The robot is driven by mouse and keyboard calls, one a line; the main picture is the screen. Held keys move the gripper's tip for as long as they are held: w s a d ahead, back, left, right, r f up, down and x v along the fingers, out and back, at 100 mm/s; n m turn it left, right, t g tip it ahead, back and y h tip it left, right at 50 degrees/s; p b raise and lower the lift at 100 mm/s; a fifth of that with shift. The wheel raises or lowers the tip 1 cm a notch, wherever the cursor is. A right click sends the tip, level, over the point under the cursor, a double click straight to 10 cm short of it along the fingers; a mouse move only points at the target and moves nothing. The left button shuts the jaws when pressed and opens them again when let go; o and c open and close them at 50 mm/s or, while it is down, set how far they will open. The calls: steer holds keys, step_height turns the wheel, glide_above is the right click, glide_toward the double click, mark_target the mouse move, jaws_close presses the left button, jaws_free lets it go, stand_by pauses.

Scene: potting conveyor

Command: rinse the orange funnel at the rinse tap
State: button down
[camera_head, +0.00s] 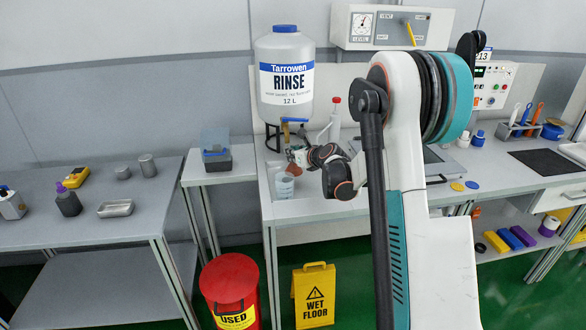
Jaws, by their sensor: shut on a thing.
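The rinse tank (286,85), a large grey-white bottle marked "RINSE", stands at the back centre. Its tap (286,132), brassy with a blue handle, sticks out at the front below the label. My gripper (297,158) is just below the tap and shut on a small orange thing, which looks like the orange funnel (293,170). My gripper and arm hide most of the funnel, so its tilt is unclear. I cannot tell whether water is running. A pale blue and white container (284,186) is below the funnel, over the sink area.
A red bin (230,290) marked "USED" and a yellow wet-floor sign (314,296) stand on the floor in front. The left table (110,235) holds bottles, a metal dish and a yellow device. A tool rack (517,130) stands on the right bench.

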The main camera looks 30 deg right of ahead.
stand_by(0.4)
steer(key=shift+d, duration=0.5)
steer(key=shift+s, duration=0.1)
steer(key=s, duration=0.8)
steer(key=shift+b, duration=0.4)
stand_by(1.2)
steer(key=s+r+p, duration=0.2)
steer(key=s+r, duration=0.2)
steer(key=s, duration=0.1)
stand_by(0.5)
